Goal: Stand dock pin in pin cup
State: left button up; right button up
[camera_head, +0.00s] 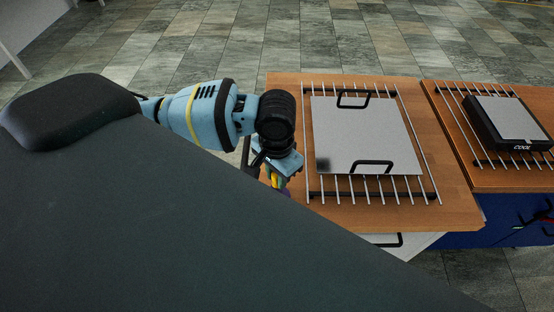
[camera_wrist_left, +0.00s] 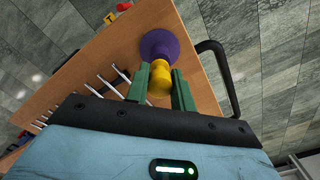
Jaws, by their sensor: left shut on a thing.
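My left gripper (camera_head: 275,181) is at the left edge of the near wooden table. In the left wrist view its green fingers (camera_wrist_left: 161,88) are shut on a yellow pin (camera_wrist_left: 160,80). A purple round cup-like piece (camera_wrist_left: 158,46) is at the far end of the yellow pin, over the table edge region. The two look in line and touching, but I cannot tell whether the pin is seated in it. In the head view the yellow (camera_head: 275,180) and purple (camera_head: 285,191) show only in part behind the gripper. My right gripper is not in view.
A flat grey plate with two black handles (camera_head: 365,135) lies on a rod rack on the wooden table (camera_head: 455,210). A second table on the right carries a black block marked COOL (camera_head: 508,128). A black side handle (camera_wrist_left: 218,72) is close right of the gripper in the wrist view.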

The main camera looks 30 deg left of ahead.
pick_arm(q)
jog(key=shift+f, duration=0.4)
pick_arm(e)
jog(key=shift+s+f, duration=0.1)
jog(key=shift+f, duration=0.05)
pick_arm(q)
jog(key=o, duration=1.1)
notch_tip(320, 180, up, 7)
jog(key=shift+f+p, duration=0.2)
jog(key=shift+p, duration=0.1)
jog(key=shift+r, duration=0.65)
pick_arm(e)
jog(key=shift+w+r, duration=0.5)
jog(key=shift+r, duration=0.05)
pick_arm(q)
jog(key=shift+s+f, duration=0.1)
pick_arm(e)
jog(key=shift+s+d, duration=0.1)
